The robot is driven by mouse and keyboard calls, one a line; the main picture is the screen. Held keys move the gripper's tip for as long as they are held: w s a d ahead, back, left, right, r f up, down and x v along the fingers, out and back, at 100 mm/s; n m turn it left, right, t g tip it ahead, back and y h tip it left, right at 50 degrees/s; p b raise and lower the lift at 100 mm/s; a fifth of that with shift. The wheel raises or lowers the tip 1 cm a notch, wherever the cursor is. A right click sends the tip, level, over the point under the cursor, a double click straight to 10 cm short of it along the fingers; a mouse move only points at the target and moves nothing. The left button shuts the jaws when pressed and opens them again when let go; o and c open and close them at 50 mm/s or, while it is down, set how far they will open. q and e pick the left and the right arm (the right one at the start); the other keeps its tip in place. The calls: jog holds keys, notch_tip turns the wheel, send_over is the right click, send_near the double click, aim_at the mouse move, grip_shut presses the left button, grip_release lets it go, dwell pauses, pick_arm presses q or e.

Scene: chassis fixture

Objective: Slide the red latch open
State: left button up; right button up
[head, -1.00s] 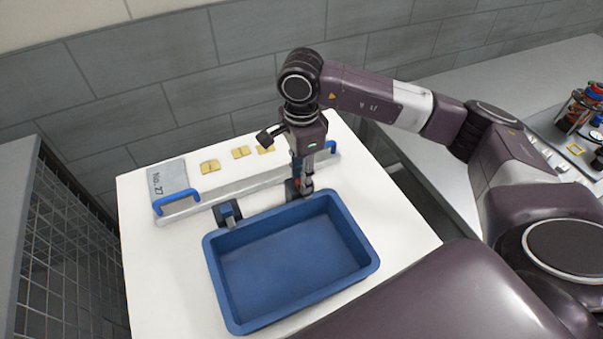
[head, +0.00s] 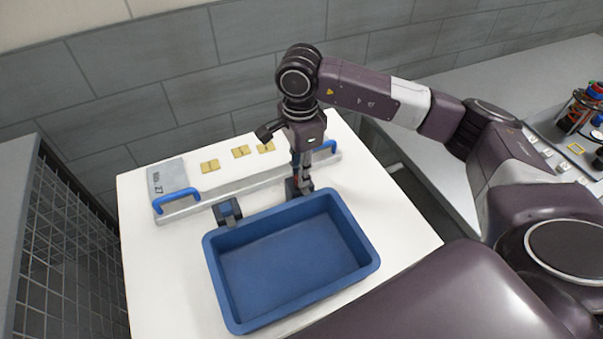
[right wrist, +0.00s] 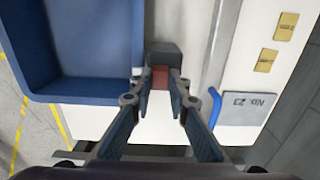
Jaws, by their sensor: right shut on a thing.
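The red latch (right wrist: 160,77) shows in the right wrist view as a small red piece against a dark block (right wrist: 164,54). My right gripper (right wrist: 161,86) is shut on the latch, one fingertip on each side. In the head view my right gripper (head: 304,184) points down at the dark block (head: 291,190), between the blue tray and the fixture rail. The fingers hide most of the latch there. How far the latch has slid cannot be told. My left gripper is not in view.
A blue tray (head: 228,306) stands just in front of the gripper. Behind is a pale rail (head: 240,186) with blue handles (head: 176,200). Yellow plates (head: 210,166) lie behind the rail.

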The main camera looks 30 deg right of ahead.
jog(key=shift+w+b, duration=0.4)
jog(key=shift+w, duration=0.45)
jog(key=o, duration=1)
jog(key=shift+d, duration=0.1)
jog(key=shift+r+p, duration=1.3)
jog(key=shift+r, duration=1.7)
